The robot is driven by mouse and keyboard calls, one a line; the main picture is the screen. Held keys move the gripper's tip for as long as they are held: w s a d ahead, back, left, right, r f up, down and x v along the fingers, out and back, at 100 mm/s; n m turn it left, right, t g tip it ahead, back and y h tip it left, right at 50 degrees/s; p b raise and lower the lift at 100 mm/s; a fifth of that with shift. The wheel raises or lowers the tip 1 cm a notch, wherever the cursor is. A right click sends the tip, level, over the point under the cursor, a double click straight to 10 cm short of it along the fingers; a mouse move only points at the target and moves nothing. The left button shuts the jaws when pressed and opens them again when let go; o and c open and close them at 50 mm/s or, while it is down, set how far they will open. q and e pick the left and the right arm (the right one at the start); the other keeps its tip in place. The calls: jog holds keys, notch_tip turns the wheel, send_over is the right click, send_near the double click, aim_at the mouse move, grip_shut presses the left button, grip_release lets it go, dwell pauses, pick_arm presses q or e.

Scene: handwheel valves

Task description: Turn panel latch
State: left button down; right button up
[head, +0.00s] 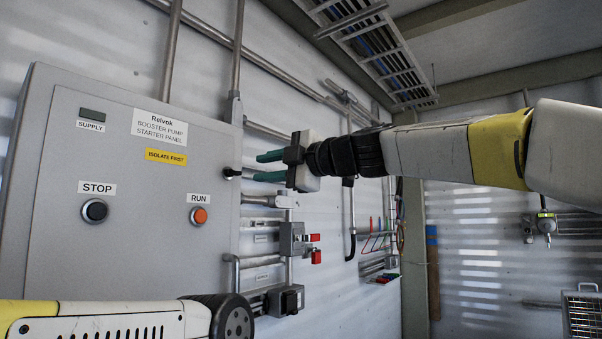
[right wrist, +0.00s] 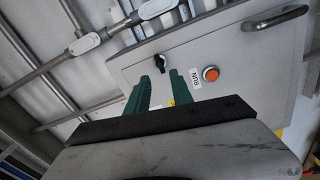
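The grey starter panel (head: 135,235) stands on the left in the head view, its door closed. The panel latch (head: 230,173), a small black knob, sits at the door's right edge. It also shows in the right wrist view as a black knob with a short lever (right wrist: 160,62). My right gripper (head: 258,167) is open and empty, its two green fingers pointing left at the latch. In the right wrist view the fingertips (right wrist: 158,77) lie just below the latch, which appears beyond them; I cannot tell the exact gap. My left gripper is not in view.
The door carries a black STOP button (head: 95,211), an orange RUN button (head: 199,215) and a grey handle (right wrist: 283,18). Conduits and a grey switch box (head: 291,239) with red parts are on the wall right of the panel. My left arm crosses the lower left.

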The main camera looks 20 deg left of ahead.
aim_at(235, 172)
jog(key=shift+x, duration=3.9)
jog(key=shift+a, duration=0.15)
grip_shut()
